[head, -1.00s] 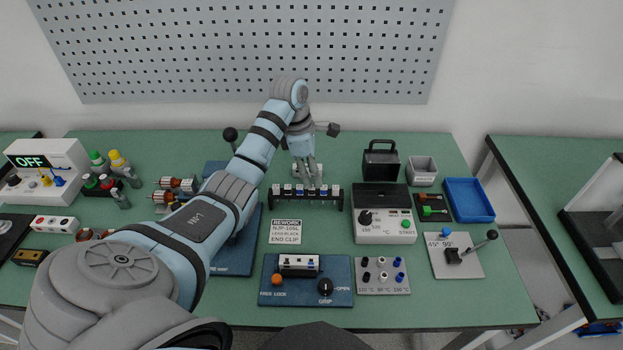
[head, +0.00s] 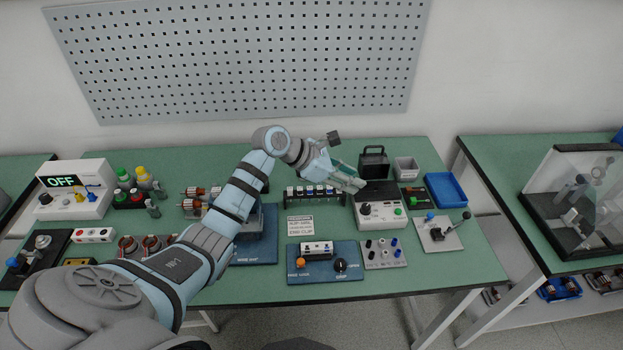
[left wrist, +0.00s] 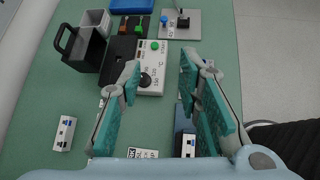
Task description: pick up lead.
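I cannot make out with certainty which piece is the lead. A black rack (head: 316,198) with several small white-and-blue pieces stands in the middle of the bench. A label (head: 300,225) in front of it carries the words lead and end clip, hard to read now. My left gripper (head: 352,179) is above the right end of the rack, beside the control box (head: 380,213). In the left wrist view my left gripper (left wrist: 160,66) is open, with nothing between its fingers. The rack is mostly hidden there by a finger. My right gripper is not in view.
A blue fixture (head: 350,271) holding a white block is at the front. A black handled box (head: 373,163), a grey bin (head: 406,168) and a blue tray (head: 446,189) are at right. A lever plate (head: 440,240) is front right. Bottles and motor parts crowd the left.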

